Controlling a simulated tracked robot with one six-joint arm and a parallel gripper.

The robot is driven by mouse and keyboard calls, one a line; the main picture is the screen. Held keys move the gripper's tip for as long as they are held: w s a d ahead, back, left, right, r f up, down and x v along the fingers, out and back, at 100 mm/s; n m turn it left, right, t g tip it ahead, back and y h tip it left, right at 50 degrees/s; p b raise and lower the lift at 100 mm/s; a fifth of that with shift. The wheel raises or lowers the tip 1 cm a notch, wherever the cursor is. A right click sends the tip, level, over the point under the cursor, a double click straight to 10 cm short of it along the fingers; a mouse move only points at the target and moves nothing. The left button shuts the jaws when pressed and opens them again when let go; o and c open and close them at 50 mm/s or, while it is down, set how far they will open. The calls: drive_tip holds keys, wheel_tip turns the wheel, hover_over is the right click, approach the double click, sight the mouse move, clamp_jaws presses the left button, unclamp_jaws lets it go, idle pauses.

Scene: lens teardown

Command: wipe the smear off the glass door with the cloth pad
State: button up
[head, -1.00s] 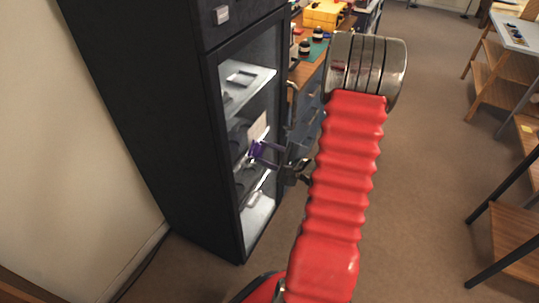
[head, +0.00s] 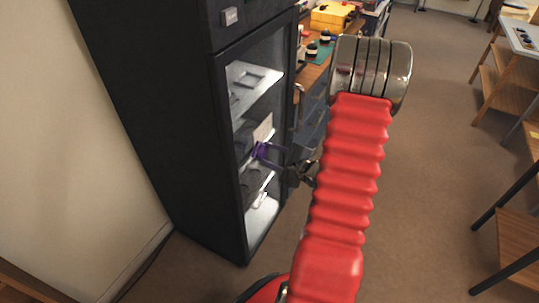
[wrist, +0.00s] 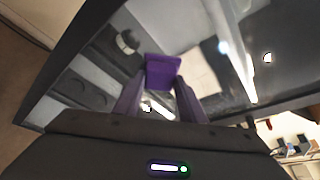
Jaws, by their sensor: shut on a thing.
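The purple cloth pad (wrist: 162,70) is held between the fingertips of my gripper (wrist: 160,84), which is shut on it. In the head view the pad (head: 262,150) is at the glass door (head: 246,108) of the tall black cabinet, about mid-height. In the wrist view the pad is in front of the glass; I cannot tell if it touches. A pale beige patch (wrist: 203,73) shows just right of the pad; I cannot tell whether it is on the glass or behind it. No smear can be told clearly from the reflections.
Lit shelves with items show behind the glass. A workbench with a yellow case (head: 332,15) stands beyond the cabinet. Open floor (head: 420,200) lies to the right.

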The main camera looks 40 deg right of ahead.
drive_tip(key=shift+w+a, duration=0.2)
drive_tip(key=shift+w, duration=0.45)
idle(0.3)
drive_tip(key=shift+d, duration=0.15)
drive_tip(key=shift+w+d, duration=0.25)
drive_tip(key=shift+d, duration=0.5)
drive_tip(key=shift+w+d, duration=0.25)
drive_tip(key=shift+d, duration=0.45)
drive_tip(key=shift+w+d, duration=0.35)
drive_tip(key=shift+d, duration=0.45)
drive_tip(key=shift+w+d, duration=0.35)
drive_tip(key=shift+d, duration=0.45)
drive_tip(key=shift+d, duration=0.1)
drive_tip(key=shift+w+d, duration=0.25)
drive_tip(key=shift+d, duration=0.55)
drive_tip(key=shift+w+d, duration=0.25)
drive_tip(key=shift+d, duration=0.5)
drive_tip(key=shift+w+d+r, duration=0.1)
drive_tip(key=shift+w+d, duration=0.25)
drive_tip(key=shift+d, duration=0.45)
drive_tip(key=shift+w+d, duration=0.35)
drive_tip(key=shift+d, duration=0.4)
